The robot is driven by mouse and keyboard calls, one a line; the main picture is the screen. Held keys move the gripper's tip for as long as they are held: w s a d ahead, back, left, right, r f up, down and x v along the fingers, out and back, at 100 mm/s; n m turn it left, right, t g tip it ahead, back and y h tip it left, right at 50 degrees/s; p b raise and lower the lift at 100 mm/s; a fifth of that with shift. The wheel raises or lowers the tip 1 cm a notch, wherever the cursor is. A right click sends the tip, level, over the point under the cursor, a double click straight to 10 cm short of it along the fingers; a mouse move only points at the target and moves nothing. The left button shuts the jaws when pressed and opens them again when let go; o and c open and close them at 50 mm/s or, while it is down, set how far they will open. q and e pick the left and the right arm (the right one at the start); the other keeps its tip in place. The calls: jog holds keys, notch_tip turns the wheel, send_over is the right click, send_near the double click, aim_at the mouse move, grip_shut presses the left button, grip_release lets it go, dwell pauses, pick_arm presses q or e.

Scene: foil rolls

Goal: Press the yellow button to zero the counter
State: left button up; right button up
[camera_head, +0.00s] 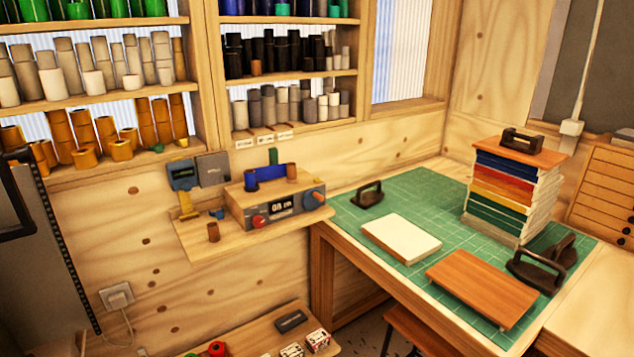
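The counter (278,207) is a box with a wooden body and a grey front, standing on a small wooden wall shelf left of the table. Its dark display (283,205) shows light digits too small to read surely. A red knob or button (258,221) is at the left of its front, and a blue one (314,198) at its right end. I cannot make out a yellow button on the counter. A yellow upright piece (186,206) stands on the shelf to its left. Neither of my grippers is in view.
A green cutting mat (405,203) on the table holds a white block (401,238), a wooden board (481,288), a stack of books (508,198) and dark handled weights (368,194). Roll-filled shelves are above.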

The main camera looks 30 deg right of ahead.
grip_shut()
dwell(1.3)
